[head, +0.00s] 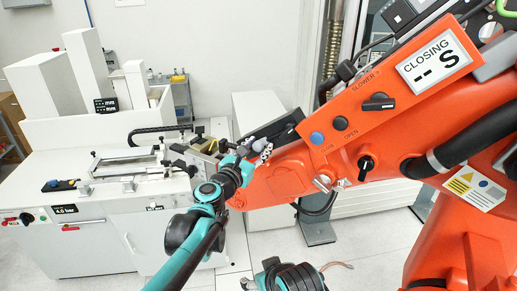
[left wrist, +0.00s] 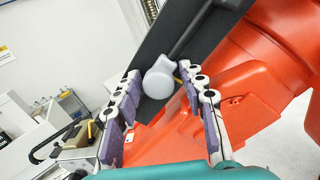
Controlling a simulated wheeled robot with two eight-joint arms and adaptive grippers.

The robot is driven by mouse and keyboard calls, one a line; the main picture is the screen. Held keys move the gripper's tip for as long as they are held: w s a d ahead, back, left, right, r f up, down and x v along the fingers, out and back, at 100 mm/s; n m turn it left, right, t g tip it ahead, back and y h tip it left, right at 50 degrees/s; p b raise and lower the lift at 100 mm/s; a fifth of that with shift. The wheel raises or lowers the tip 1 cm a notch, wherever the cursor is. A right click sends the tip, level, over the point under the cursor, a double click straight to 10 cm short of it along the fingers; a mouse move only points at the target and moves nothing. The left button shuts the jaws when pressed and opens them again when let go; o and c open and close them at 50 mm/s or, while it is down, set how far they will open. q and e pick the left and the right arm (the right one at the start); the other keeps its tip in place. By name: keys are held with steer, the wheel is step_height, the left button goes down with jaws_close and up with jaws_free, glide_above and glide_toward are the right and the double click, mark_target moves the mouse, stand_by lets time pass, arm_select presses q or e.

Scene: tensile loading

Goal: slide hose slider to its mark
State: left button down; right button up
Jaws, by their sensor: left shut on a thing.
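A pale grey rounded knob (left wrist: 158,79), which looks like the hose slider, sits on a dark sloping panel (left wrist: 185,22) fixed to the orange machine. My left gripper (left wrist: 160,76) has one finger on each side of this knob and is shut on it. In the head view my left gripper (head: 262,152) is at the left end of the orange arm, beside the dark panel (head: 277,130). The knob is small there and partly covered by the fingers. I cannot make out the mark.
The orange machine (head: 300,165) fills the right side, with a "CLOSING" display (head: 435,60), a blue button (head: 317,138) and black knobs. A white bench (head: 75,185) with fixtures stands at left.

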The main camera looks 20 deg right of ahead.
arm_select(q)
steer(key=c, duration=1.2)
jaws_free()
steer(key=shift+o, duration=0.2)
steer(key=shift+a, duration=0.1)
steer(key=v, duration=1.1)
steer(key=shift+s+a, duration=0.25)
steer(key=shift+s, duration=0.1)
steer(key=s+a+f+m+g+y+b, duration=0.1)
steer(key=s+a+f+m+y+b, duration=0.3)
steer(key=a+f+b, duration=0.7)
steer(key=s+a+f+m+g+y+b, duration=0.2)
steer(key=s+a+f+m+y+b, duration=0.3)
steer(key=f, duration=1.9)
steer(key=s+a+f+m+g+y+b, duration=0.1)
steer(key=s+a+f+m+y+b, duration=0.3)
steer(key=s+a+f+m+b, duration=0.5)
steer(key=a+f+m+b, duration=0.6)
steer(key=a+f, duration=0.3)
steer(key=a, duration=0.2)
steer(key=shift+s+a+f+m+g+y+b, duration=0.15)
steer(key=shift+a+f+m+g+y+b, duration=0.2)
steer(key=shift+b, duration=0.45)
